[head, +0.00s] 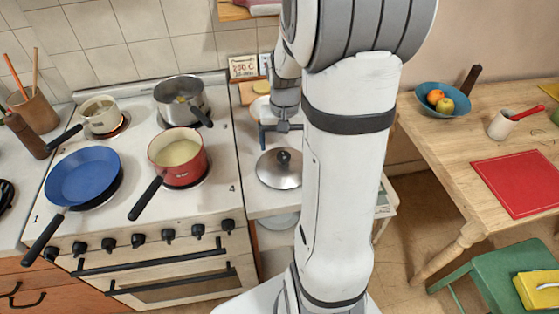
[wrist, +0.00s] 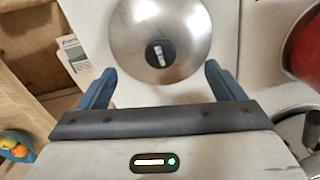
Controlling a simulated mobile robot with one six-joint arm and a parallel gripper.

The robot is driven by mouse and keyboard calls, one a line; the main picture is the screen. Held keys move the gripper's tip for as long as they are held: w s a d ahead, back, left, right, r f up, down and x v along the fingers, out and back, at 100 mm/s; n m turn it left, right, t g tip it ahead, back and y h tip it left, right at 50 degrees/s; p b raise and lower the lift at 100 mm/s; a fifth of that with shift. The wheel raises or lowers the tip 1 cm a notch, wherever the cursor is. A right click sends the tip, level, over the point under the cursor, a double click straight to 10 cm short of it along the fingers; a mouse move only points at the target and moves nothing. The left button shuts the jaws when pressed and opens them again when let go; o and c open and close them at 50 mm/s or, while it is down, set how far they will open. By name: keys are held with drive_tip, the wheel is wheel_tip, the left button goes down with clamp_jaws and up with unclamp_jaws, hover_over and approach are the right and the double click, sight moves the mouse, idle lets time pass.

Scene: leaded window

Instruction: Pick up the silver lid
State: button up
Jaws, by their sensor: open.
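The silver lid (head: 280,169) is a shiny round dome with a black knob. It lies on the white counter right of the stove in the head view. In the wrist view the lid (wrist: 160,22) is at the top centre, its dark knob facing the camera. My gripper (head: 281,138) is above and slightly behind the lid in the head view. In the wrist view its two blue fingers (wrist: 155,82) are spread apart, with nothing between the tips. The lid and the fingers look apart. My arm hides part of the counter on the right.
The stove holds a red pot (head: 155,150), a blue pan (head: 82,176), a steel pot (head: 181,88) and a small cream pot (head: 100,112). A white bowl (head: 260,108) stands behind my gripper. A wooden table (head: 430,150) with a blue bowl (head: 448,108) is at right.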

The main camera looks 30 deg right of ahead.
sight(283, 155)
drive_tip(key=f, duration=0.3)
drive_tip(key=f+p, duration=0.1)
drive_tip(key=f, duration=0.1)
drive_tip(key=shift+s+a, duration=0.2)
drive_tip(key=shift+s, duration=0.1)
drive_tip(key=shift+c, duration=0.2)
